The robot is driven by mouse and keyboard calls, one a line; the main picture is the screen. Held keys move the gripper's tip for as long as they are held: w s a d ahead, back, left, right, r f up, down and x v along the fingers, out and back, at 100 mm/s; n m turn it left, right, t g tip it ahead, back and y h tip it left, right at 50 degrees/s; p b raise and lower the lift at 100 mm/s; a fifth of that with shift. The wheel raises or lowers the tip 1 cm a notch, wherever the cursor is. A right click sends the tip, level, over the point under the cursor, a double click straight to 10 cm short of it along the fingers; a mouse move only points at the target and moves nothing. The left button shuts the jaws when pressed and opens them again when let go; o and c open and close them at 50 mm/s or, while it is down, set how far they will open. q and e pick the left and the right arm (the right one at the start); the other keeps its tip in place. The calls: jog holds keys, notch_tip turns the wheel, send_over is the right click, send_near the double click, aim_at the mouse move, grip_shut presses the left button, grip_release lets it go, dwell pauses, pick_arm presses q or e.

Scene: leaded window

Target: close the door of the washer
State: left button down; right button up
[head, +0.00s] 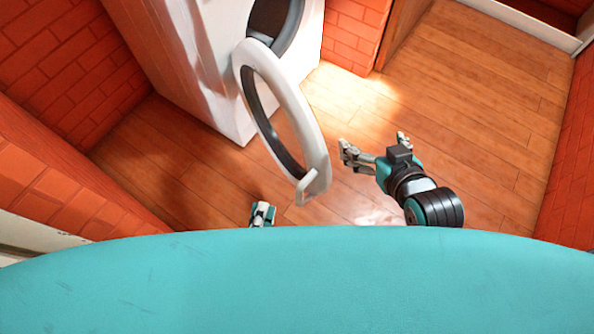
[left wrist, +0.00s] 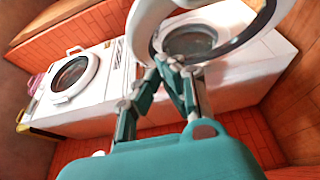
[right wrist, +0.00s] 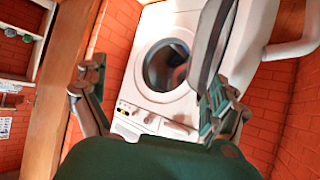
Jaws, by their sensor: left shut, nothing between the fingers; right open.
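The white washer (head: 215,75) stands at the top of the head view, its dark round drum opening (head: 272,20) uncovered. Its ring-shaped door (head: 305,120) is swung wide open towards me, with a handle (head: 308,187) at its near end. My right gripper (head: 374,143) is open and empty, to the right of the door. In the right wrist view the door (right wrist: 240,45) appears beside one finger; contact is unclear. My left gripper (head: 262,212) is shut and empty, left of the handle and mostly hidden by my body. The left wrist view shows its closed fingers (left wrist: 172,66) below the door rim.
A second white front-loading machine (left wrist: 105,75) shows in the left wrist view, its round door apparently shut. Brick walls (head: 60,70) flank the washer. The wooden floor (head: 470,110) to the right is clear. A shelf (right wrist: 20,55) shows in the right wrist view.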

pick_arm(q)
jog(key=b, duration=0.1)
send_near(297, 142)
jog(key=w+a, duration=0.2)
jog(key=w, duration=0.1)
jog(key=shift+w+d+r+b, duration=0.1)
jog(key=shift+w+d, duration=0.2)
jog(key=shift+d, duration=0.2)
jog(key=shift+w+d+f+b, duration=0.15)
jog(key=shift+w+d, duration=0.15)
jog(key=shift+d, duration=0.2)
jog(key=shift+w+d+r+b, duration=0.1)
jog(key=shift+w+d+r, duration=0.05)
jog(key=shift+w+d, duration=0.3)
pick_arm(e)
jog(key=w+a+r+t+y, duration=0.1)
jog(key=w+r+t, duration=0.2)
jog(key=r, duration=0.2)
jog(key=shift+a+t, duration=0.3)
pick_arm(q)
jog(key=shift+s, duration=0.1)
pick_arm(e)
jog(key=shift+w, duration=0.1)
